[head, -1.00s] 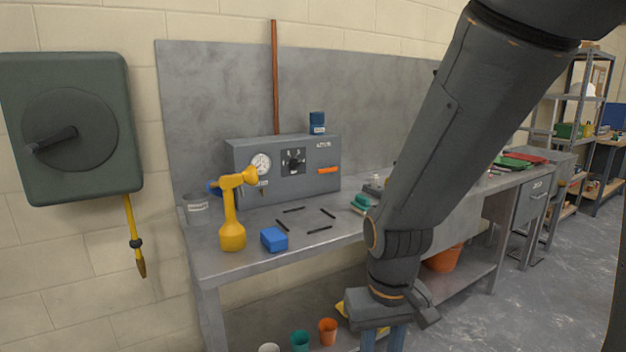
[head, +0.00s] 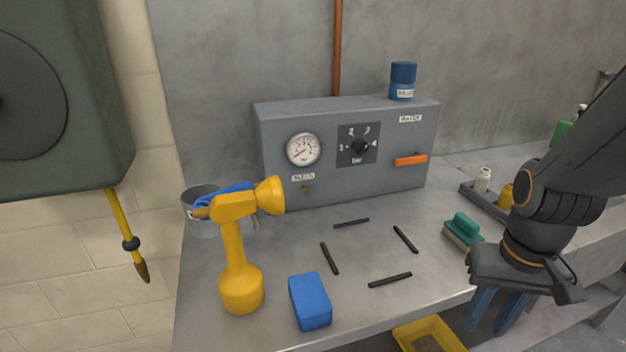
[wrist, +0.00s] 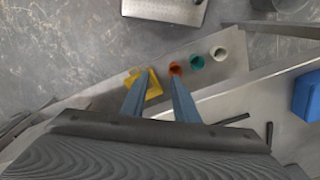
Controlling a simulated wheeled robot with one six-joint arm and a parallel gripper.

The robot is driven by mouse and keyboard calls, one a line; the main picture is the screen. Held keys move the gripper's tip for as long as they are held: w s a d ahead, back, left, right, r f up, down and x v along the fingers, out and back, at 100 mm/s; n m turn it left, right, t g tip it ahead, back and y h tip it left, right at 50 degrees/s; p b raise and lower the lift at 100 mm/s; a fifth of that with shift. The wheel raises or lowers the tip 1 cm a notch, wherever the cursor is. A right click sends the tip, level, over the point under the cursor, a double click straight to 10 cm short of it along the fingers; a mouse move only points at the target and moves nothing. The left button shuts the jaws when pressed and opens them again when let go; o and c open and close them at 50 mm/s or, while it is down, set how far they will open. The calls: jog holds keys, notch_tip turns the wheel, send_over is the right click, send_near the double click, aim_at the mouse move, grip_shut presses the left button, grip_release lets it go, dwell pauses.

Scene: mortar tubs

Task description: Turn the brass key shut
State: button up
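A small brass key (head: 306,190) sits on the front of the grey control box (head: 370,188), below the gauge and a small label. It is too small for me to tell which way it is turned. My gripper (head: 497,322) points down at the bench's front edge, well to the right of the key and lower. In the wrist view its two blue fingers (wrist: 160,98) are apart with nothing between them. The key does not show in the wrist view.
A yellow drill-shaped tool (head: 236,255) stands just left of the key, its nose close to it. A blue block (head: 310,302) and several black rods (head: 351,223) lie in front of the box. A green-topped brush (head: 463,230) lies right. A yellow tray (head: 428,336) is below.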

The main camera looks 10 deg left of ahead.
notch_tip(320, 180, up, 10)
jog(key=w+t+p, duration=0.2)
jog(key=w+p, duration=0.1)
jog(key=p, duration=0.6)
jog(key=n+t+y+p, duration=0.4)
jog(key=n+t+y, duration=0.25)
jog(key=t, duration=0.25)
send_near(305, 189)
jog(key=shift+y, duration=0.35)
jog(key=shift+d+f+p+x, duration=0.1)
jog(key=shift+p+x, duration=0.25)
jog(key=shift+x, duration=0.95)
jog(key=shift+d+f+p+x, duration=0.15)
jog(key=shift+p+x, duration=0.2)
jog(key=shift+x, duration=0.95)
jog(key=shift+d+f+p+x, duration=0.1)
jog(key=shift+p+x, duration=0.25)
jog(key=shift+x, duration=1)
grip_shut()
